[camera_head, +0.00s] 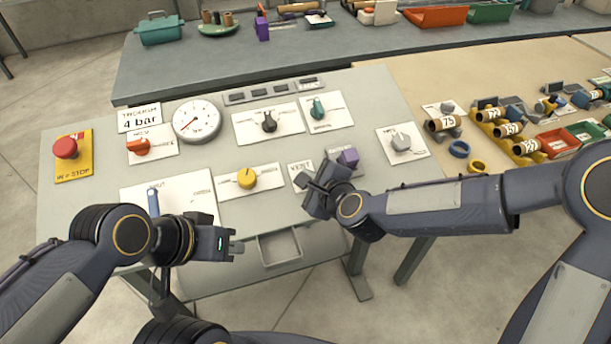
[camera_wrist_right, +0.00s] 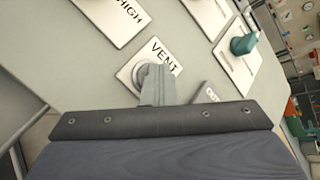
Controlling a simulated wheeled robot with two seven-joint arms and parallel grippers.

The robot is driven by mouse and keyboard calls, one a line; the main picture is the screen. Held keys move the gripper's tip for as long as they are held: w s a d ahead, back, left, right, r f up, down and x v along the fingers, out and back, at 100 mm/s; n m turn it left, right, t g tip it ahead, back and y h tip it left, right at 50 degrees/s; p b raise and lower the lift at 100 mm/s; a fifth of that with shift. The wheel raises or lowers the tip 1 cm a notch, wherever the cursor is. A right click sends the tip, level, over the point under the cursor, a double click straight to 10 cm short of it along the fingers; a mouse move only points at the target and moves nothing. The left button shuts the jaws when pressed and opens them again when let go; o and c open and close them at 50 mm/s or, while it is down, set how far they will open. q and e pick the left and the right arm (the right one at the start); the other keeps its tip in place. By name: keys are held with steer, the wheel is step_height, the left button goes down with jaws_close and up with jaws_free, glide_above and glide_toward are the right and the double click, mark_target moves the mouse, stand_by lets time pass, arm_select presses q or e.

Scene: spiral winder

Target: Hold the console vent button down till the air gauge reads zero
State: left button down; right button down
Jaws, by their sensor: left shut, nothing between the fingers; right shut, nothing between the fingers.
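The console (camera_head: 90,205) is a pale sloped panel. Its air gauge (camera_head: 197,120) is a round white dial at upper left; the needle is too small to read exactly. The VENT label plate (camera_head: 300,170) is at the lower right, partly behind my right gripper (camera_head: 308,184). In the right wrist view the grey vent button (camera_wrist_right: 142,73) shows on its VENT plate (camera_wrist_right: 163,54), partly hidden by the shut right fingers (camera_wrist_right: 158,84). The fingertips overlap the button; whether they press it I cannot tell. My left gripper (camera_head: 238,247) is shut and empty, off the console's front edge.
A tan bench (camera_head: 400,90) with cardboard tubes and trays is at right. A grey bench (camera_head: 270,55) runs behind.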

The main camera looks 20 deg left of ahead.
stand_by(0.8)
steer(key=shift+s+d+r+p, duration=0.1)
steer(key=shift+r+p, duration=0.1)
steer(key=shift+r, duration=0.2)
steer(key=shift+s+d+r+p, duration=0.1)
steer(key=shift+r+p, duration=0.1)
steer(key=shift+r, duration=0.2)
steer(key=r+p, duration=0.1)
steer(key=s+r+p, duration=0.1)
steer(key=r, duration=0.1)
steer(key=r+p, duration=0.1)
steer(key=shift+s+d+r, duration=0.15)
steer(key=shift+d+r, duration=0.25)
